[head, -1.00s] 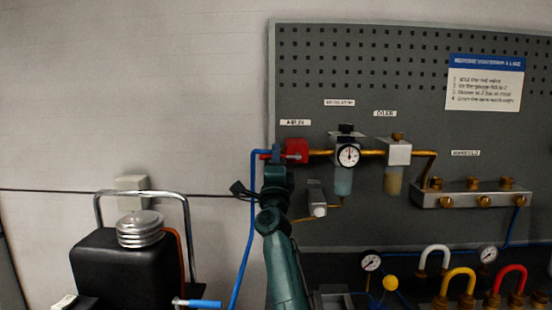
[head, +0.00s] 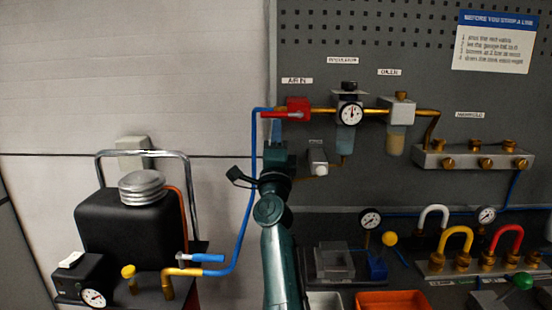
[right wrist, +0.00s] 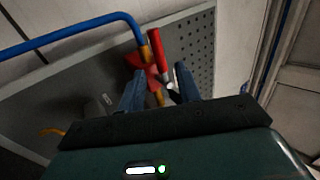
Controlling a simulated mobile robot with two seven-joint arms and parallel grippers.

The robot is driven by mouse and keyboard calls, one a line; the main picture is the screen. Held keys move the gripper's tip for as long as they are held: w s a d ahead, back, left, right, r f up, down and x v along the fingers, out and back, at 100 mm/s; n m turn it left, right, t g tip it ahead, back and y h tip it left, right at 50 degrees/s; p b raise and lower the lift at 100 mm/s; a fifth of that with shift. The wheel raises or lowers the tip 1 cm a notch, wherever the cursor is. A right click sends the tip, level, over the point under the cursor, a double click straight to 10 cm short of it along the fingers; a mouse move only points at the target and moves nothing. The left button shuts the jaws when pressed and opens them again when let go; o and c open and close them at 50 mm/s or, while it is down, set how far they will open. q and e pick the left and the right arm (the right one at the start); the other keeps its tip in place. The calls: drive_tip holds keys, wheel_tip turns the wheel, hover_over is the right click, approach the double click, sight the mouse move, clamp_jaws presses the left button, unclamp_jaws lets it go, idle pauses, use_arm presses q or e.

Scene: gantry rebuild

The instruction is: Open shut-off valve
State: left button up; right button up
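The red shut-off valve (head: 298,104) sits on the brass pipe under the "AIR IN" label, where the blue hose joins. Its red lever (head: 284,115) lies roughly along the pipe, pointing left. My right gripper (head: 275,124) is just below the lever in the head view. In the right wrist view my right gripper (right wrist: 160,72) has its two blue fingers apart. The red valve body (right wrist: 146,66) and lever (right wrist: 156,46) show beyond and between the fingertips, with no clear contact. My left gripper is not in view.
A regulator with a gauge (head: 351,114), an oiler (head: 397,112) and a manifold (head: 472,159) lie to the right along the panel. The blue hose (head: 247,200) hangs left of my right arm. A black compressor tank (head: 124,226) stands at lower left.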

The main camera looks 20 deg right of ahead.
drive_tip(key=b+v, duration=0.1)
drive_tip(key=v, duration=0.4)
drive_tip(key=shift+s+a+f, duration=0.15)
drive_tip(key=shift+s, duration=0.1)
